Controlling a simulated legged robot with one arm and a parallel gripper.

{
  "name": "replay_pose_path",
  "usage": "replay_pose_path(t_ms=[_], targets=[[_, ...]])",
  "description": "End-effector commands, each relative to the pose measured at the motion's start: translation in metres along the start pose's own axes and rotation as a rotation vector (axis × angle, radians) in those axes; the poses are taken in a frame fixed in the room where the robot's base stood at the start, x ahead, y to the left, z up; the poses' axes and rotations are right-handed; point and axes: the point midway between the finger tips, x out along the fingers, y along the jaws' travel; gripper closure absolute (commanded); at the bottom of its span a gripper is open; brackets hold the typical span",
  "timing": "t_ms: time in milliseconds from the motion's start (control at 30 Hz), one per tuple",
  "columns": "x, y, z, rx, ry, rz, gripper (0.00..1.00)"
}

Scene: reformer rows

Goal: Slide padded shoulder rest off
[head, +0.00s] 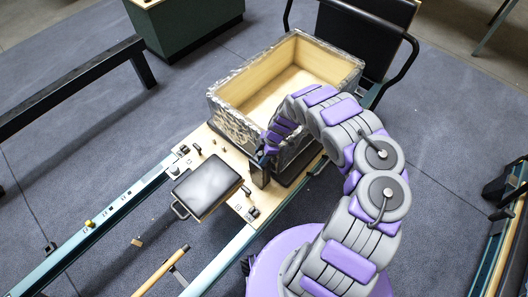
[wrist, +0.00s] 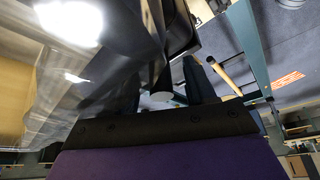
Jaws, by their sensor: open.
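A dark upright block (head: 259,174), which looks like the padded shoulder rest, stands on the pale wooden carriage (head: 236,207) between the flat black headrest (head: 207,187) and the box. My gripper (head: 266,155) is low at the block's upper end, reaching down from the right. In the wrist view my gripper (wrist: 165,85) has its two dark fingers apart. A dark post with a round grey end (wrist: 163,97) shows between them; I cannot tell whether the fingers touch it. The block's far side and base are partly hidden.
An open wooden box (head: 237,118) with a shiny, crinkled covering stands right behind the block, close to my arm. Rails (head: 93,232) run along the carriage. A wooden-handled bar (head: 160,272) lies in front. A green cabinet (head: 187,27) stands at the back.

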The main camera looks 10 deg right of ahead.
Motion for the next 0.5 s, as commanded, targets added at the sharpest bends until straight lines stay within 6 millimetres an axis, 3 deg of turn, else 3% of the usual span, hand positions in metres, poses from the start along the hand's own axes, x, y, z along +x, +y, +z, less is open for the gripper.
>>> replay_pose_path(t_ms=[300,500], targets=[[0.0013,0.0006,0.0003,0.000,0.000,0.001,0.45],[0.0012,0.0008,0.0004,0.000,-0.001,0.002,0.64]])
